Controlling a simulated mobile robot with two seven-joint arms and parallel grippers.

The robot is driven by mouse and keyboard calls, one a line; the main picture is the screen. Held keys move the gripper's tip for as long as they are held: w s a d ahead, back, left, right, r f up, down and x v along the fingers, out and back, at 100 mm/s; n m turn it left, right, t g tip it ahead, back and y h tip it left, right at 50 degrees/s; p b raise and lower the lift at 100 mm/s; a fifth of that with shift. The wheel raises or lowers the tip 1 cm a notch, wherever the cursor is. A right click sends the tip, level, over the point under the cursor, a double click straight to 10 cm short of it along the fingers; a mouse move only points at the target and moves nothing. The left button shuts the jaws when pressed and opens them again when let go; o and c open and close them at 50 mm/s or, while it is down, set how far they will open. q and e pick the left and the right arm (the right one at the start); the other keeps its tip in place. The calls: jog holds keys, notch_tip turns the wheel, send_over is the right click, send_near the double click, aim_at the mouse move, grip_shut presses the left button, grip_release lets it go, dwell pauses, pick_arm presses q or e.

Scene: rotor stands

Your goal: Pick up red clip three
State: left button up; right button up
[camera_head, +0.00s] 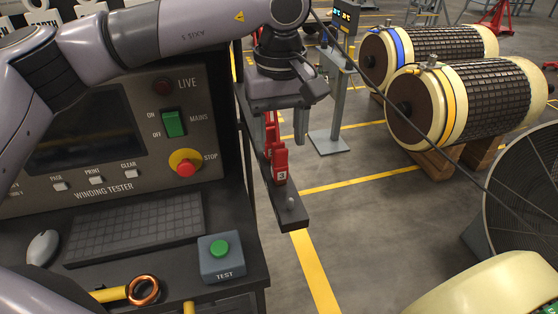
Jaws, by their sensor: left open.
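Red clip three (280,163), marked with a white "3" label, stands upright on a narrow dark rail (291,213) beside the winding tester. Another red clip (268,132) shows just behind it, partly hidden by my gripper. My left gripper (280,143) points down over the rail, open, with one finger on each side of the red clips' upper ends. I cannot tell whether the fingers touch a clip. My right gripper is not in view.
The winding tester console (135,85) stands left of the rail, with a keyboard (135,228), a mouse (42,247) and a TEST button box (221,258). A grey post stand (334,110) is just behind. Two rotors (490,100) lie at right. A dark cable crosses the right side.

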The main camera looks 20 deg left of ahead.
aim_at(280, 147)
pick_arm(q)
jog(key=shift+f+p, duration=0.3)
jog(key=shift+f, duration=1.7)
grip_shut()
jog(key=shift+r, duration=0.1)
